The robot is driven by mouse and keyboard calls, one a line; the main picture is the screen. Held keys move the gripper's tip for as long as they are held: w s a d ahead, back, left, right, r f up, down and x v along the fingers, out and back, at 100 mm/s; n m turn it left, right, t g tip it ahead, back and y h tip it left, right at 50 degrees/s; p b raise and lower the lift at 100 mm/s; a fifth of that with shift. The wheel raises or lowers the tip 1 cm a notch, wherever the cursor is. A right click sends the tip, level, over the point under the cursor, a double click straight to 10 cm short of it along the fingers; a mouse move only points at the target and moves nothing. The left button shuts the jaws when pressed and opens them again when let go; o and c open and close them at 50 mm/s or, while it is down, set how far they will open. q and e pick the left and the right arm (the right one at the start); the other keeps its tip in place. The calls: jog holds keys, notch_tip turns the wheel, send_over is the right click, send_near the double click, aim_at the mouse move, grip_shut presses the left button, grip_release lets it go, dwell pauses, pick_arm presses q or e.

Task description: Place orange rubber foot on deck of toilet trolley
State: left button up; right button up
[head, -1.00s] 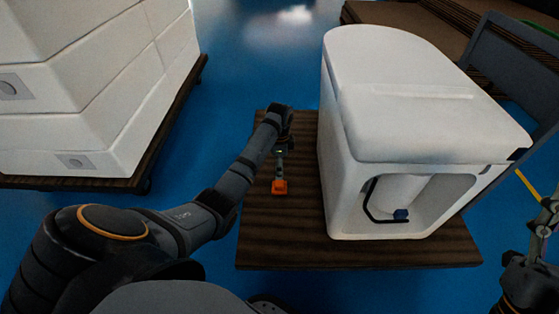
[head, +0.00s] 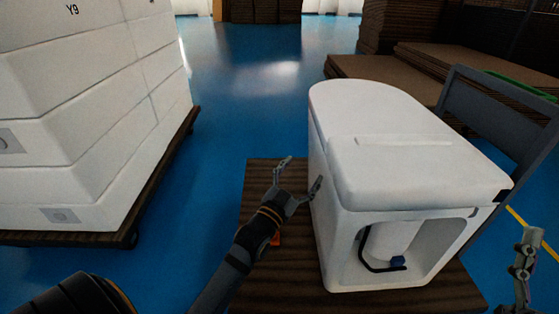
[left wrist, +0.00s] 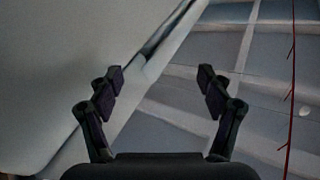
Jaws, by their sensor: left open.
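The orange rubber foot (head: 276,240) rests on the brown wooden deck of the toilet trolley (head: 262,178), left of the white toilet (head: 400,150). My left forearm hides most of the foot. My left gripper (head: 301,172) is open and empty. It is raised above the deck, close to the toilet's left side, with its fingers pointing up and away from the foot. In the left wrist view the open fingers (left wrist: 158,78) have nothing between them. My right gripper (head: 527,245) is at the right edge; I cannot tell its opening.
A stack of white boxes (head: 90,110) stands on a dark pallet trolley at the left. A grey trolley handle (head: 495,120) rises behind the toilet at the right. Brown stacked boards (head: 390,80) lie farther back. Blue floor is clear between the boxes and trolley.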

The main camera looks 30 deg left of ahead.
pick_arm(q)
jog(key=s+d+r+n+t+h, duration=0.1)
jog(key=s+r+t, duration=0.5)
jog(key=s+r, duration=0.7)
jog(key=shift+s+d+r+n+t, duration=0.15)
jog(key=shift+s+r+n+t, duration=0.2)
jog(key=shift+r+n, duration=0.3)
jog(key=shift+f, duration=0.1)
